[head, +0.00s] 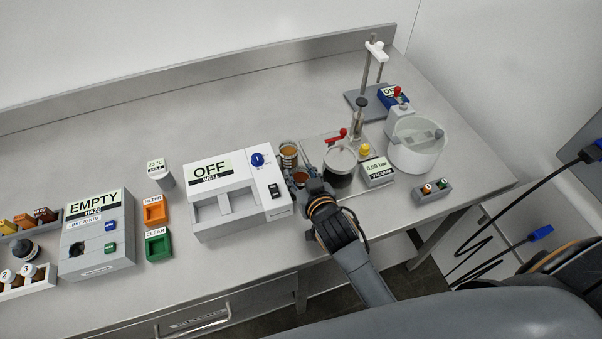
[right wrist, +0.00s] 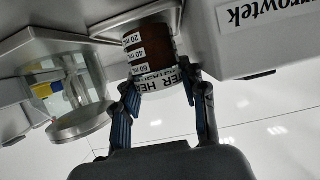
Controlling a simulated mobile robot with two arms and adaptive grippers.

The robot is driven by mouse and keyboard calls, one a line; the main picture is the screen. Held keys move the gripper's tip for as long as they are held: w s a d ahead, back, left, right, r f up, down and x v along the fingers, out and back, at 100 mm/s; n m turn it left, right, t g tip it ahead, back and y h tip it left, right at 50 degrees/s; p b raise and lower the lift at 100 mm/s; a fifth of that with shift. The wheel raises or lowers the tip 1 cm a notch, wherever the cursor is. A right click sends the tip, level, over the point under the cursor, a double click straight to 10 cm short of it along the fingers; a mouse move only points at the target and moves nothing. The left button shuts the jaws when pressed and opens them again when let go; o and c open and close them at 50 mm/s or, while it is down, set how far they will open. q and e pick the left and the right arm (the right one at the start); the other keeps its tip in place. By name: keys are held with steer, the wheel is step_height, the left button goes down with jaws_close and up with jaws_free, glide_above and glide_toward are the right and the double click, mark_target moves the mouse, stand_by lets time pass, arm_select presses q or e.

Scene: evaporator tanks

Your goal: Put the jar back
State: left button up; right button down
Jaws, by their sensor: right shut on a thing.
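A jar of brown liquid (head: 300,177) stands between the fingers of my right gripper (head: 306,183), just right of the white WELL unit (head: 210,172). In the right wrist view the picture is upside down. There the jar (right wrist: 150,52) has white volume marks and a printed band, and the fingers of my right gripper (right wrist: 160,92) are shut on it near that band. Whether its base touches anything is not clear. A second brown vessel (head: 289,152) is just behind it in the head view. My left gripper is not in view.
Close to the right of the gripper is a dark glass vessel with a metal lid (head: 340,160); the VACUUM box (head: 377,171) and a clear round bath (head: 416,148) stand further right. The HAZE unit (head: 97,230) reads EMPTY.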

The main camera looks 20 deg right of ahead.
steer(key=c, duration=0.7)
jaws_free()
steer(key=shift+o, duration=0.2)
steer(key=shift+s+f, duration=0.1)
steer(key=shift+s, duration=0.25)
steer(key=v, duration=1.1)
steer(key=shift+r, duration=0.4)
